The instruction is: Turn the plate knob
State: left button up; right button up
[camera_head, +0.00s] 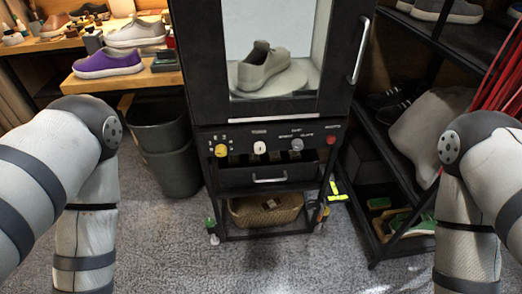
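A black cabinet (190,85) stands in the middle with a glass door and a vertical handle (359,52) at its right. A control panel below the door carries a yellow knob (221,150), a white knob (260,147), a grey knob (297,144) and a red knob or button (331,140). The printed labels are too small to read surely, so I cannot tell which is the plate knob. Inside, a grey sneaker (263,68) sits on a round plate (298,82). Both my arms bend downward at the sides, away from the panel; both grippers are out of view.
A drawer with a handle (270,180) and a basket (265,210) on a low shelf are under the panel. Dark bins (165,150) and a wooden bench (125,83) with shoes stand left. A black shoe rack (395,150) stands right. The carpet (270,265) in front is clear.

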aim_at(259, 147)
jog(key=i+l+z, duration=0.1)
jog(key=l, duration=1.35)
